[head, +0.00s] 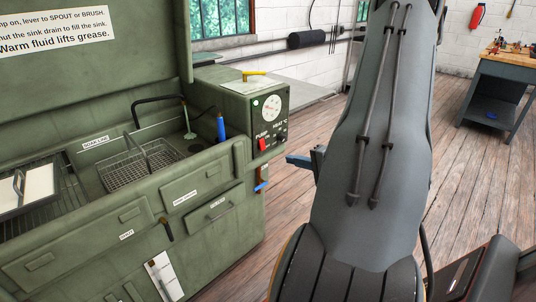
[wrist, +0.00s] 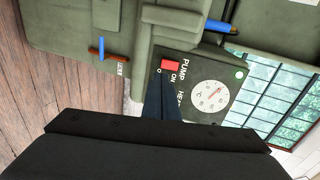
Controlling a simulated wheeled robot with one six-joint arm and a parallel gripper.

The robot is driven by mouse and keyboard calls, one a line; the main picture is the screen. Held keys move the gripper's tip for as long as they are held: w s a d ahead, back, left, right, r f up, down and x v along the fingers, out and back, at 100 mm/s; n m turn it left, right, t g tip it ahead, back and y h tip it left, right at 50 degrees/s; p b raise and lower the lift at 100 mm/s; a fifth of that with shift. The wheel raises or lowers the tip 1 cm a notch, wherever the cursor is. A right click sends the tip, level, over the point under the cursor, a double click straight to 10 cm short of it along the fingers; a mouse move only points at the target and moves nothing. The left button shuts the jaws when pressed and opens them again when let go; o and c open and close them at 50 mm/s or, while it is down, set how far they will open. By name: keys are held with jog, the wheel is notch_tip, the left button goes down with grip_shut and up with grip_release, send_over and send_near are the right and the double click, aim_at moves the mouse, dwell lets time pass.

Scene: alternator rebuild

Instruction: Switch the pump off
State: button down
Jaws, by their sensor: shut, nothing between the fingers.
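The pump switch is a red rocker (head: 262,144) at the lower left of the control panel on the green washer's end box. It also shows in the wrist view (wrist: 171,65), between the PUMP lettering and ON and O marks. Which way it is tipped I cannot tell for sure. My gripper (head: 291,160) is shut and empty, to the right of the panel and slightly lower than the switch. In the wrist view its blue fingers (wrist: 160,92) point at the panel just below the switch, seemingly apart from it. Contact is hard to judge.
A round dial (head: 271,108) sits above the switch, with a green lamp (wrist: 239,73) near it. A red-and-blue lever (head: 262,179) is on the washer's side below. A wire basket (head: 138,170) stands in the sink. The wooden floor to the right is clear up to a workbench (head: 499,75).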

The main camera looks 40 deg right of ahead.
jog(key=shift+s+d, duration=0.1)
jog(key=shift+s, duration=0.25)
jog(key=p, duration=0.2)
send_near(262, 144)
jog(key=w+a+f, duration=0.1)
jog(key=w+f, duration=0.4)
jog(key=shift+w+r, duration=0.25)
jog(key=shift+b, duration=0.3)
